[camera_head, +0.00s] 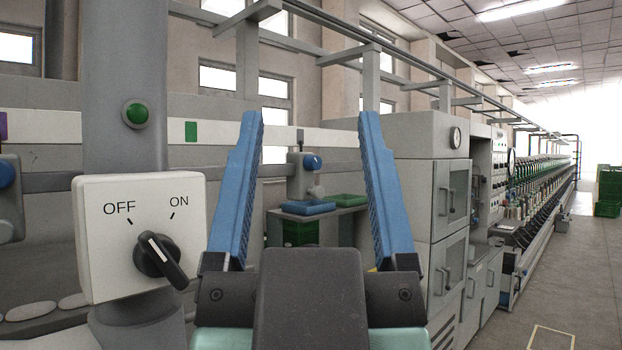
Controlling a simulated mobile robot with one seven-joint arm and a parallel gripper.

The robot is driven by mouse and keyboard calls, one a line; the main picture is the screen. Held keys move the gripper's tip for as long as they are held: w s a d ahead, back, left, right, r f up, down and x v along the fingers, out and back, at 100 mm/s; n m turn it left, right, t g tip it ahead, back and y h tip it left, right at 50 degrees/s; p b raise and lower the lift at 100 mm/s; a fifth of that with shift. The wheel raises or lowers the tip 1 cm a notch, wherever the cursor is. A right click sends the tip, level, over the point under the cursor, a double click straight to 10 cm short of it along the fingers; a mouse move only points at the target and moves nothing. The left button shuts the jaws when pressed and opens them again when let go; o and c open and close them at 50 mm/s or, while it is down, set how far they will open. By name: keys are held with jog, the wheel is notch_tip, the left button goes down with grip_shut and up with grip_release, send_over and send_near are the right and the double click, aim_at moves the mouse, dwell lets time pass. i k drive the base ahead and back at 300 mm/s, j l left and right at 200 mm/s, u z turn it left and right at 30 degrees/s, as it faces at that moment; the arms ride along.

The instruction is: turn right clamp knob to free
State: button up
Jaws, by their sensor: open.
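My gripper (310,116) is open and empty, its two blue fingers pointing up and forward, wide apart. A grey bracket with a blue round knob (312,162) shows between the fingers, farther back on a horizontal rail; it looks like the right clamp knob. The fingers do not appear to touch it. Another grey bracket with a blue knob (6,174) is cut off at the left edge. I cannot read any mark for "free" or tell either knob's turned position.
A white OFF/ON switch box (100,262) with a black rotary handle (161,260) is close on the left. A green button (136,114) is on the grey column (121,70). Blue (307,207) and green (349,200) trays lie behind. Grey cabinets (411,140) stand right; the far-right floor is mostly clear.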

aim_at(311, 162)
jog(key=i+l+z, duration=0.1)
jog(key=i+l, duration=0.2)
jog(key=i+l+z, duration=0.15)
jog(key=i, duration=0.3)
jog(key=l, duration=0.1)
